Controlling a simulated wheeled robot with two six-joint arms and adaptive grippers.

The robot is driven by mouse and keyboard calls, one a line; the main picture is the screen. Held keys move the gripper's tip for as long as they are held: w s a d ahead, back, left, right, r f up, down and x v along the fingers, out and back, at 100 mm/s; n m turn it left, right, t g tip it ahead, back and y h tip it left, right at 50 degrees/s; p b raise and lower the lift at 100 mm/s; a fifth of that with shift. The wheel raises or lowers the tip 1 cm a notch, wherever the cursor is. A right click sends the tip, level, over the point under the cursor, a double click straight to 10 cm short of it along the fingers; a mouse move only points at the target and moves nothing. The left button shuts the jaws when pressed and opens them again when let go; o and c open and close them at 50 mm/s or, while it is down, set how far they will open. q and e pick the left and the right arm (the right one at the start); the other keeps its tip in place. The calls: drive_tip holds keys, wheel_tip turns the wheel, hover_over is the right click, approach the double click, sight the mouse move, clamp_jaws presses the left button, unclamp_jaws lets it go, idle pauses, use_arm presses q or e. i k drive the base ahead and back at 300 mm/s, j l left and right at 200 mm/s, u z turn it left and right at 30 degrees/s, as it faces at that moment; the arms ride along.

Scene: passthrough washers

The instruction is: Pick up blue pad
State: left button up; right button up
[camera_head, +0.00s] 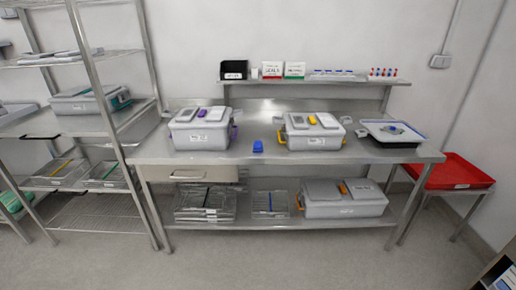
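A small blue item (258,146), which looks like the blue pad, sits on the steel worktable (270,158). It stands between two grey lidded boxes, nearer the right one, with bare tabletop in front of it. It is too small to make out its details. Neither of my grippers shows in the head view.
The left grey box (202,136) has purple latches; the right grey box (312,138) has yellow ones. A tray (376,139) lies at the table's right, beside a red tray (452,173) on a lower stand. A wire rack (92,80) stands left. Floor in front is clear.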

sight(257, 146)
drive_tip(key=i+u, duration=0.15)
drive_tip(key=i, duration=0.3)
drive_tip(key=i+l+u, duration=0.1)
drive_tip(key=i, duration=0.35)
drive_tip(key=i+l+u, duration=0.15)
drive_tip(key=i, duration=0.25)
drive_tip(key=i+l+u, duration=0.15)
drive_tip(key=i, duration=0.3)
